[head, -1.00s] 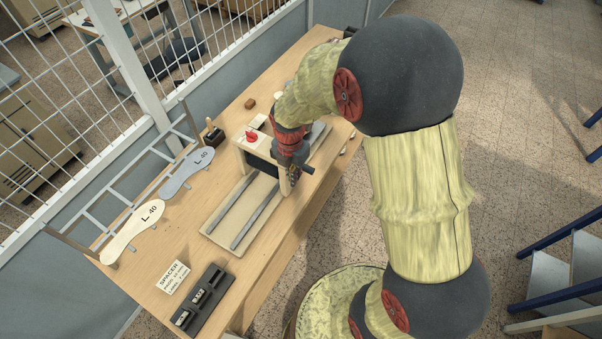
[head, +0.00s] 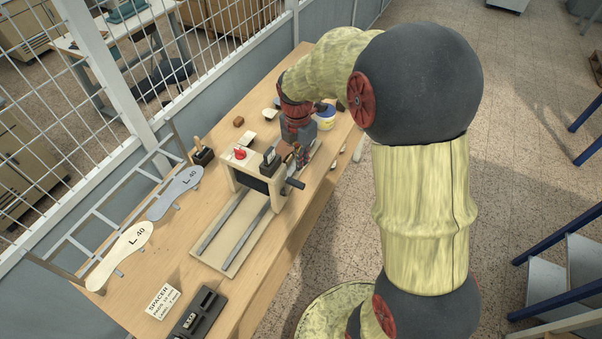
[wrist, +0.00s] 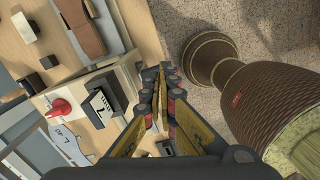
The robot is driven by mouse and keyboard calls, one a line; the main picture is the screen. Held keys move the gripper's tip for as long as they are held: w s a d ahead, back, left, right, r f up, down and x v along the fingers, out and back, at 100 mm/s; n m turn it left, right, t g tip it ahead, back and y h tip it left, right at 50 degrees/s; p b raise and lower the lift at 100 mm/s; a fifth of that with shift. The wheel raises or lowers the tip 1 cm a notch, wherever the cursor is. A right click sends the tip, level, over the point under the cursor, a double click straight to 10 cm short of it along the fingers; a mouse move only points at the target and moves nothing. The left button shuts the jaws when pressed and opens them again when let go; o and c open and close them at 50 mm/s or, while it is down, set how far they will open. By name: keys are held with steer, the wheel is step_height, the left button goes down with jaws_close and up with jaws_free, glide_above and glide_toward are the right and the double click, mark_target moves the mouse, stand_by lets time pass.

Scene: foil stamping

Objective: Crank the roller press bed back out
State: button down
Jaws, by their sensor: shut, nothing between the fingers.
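The roller press (head: 232,170) stands on the bench, with a red knob (head: 240,153) on its light frame and two bare rails (head: 222,232) on the near side. Its dark crank handle (head: 295,183) sticks out at the right side, with nothing holding it. My gripper (wrist: 161,72) is shut and empty, beside the press frame; in the head view my wrist is just behind the press. In the wrist view, a brown piece (wrist: 82,30) lies on a pale board beyond the frame, probably the bed; my arm hides this area in the head view. The red knob also shows there (wrist: 60,107).
A small dark counter (head: 270,160) sits on the press. Insoles (head: 120,252) on a rack, a spacer card (head: 163,302) and dark tray (head: 197,315) are on the left. A mesh fence borders the bench.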

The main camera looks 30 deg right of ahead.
steer(key=w+d+m, duration=0.1)
steer(key=d+m, duration=0.1)
steer(key=m, duration=1.4)
steer(key=w+d+m, duration=0.2)
steer(key=m, duration=1.5)
step_height(320, 180, down, 9)
steer(key=s+a+p, duration=0.1)
steer(key=a, duration=0.1)
steer(key=shift+s+t+h, duration=0.3)
steer(key=shift+t+h, duration=0.1)
steer(key=shift+a, duration=0.15)
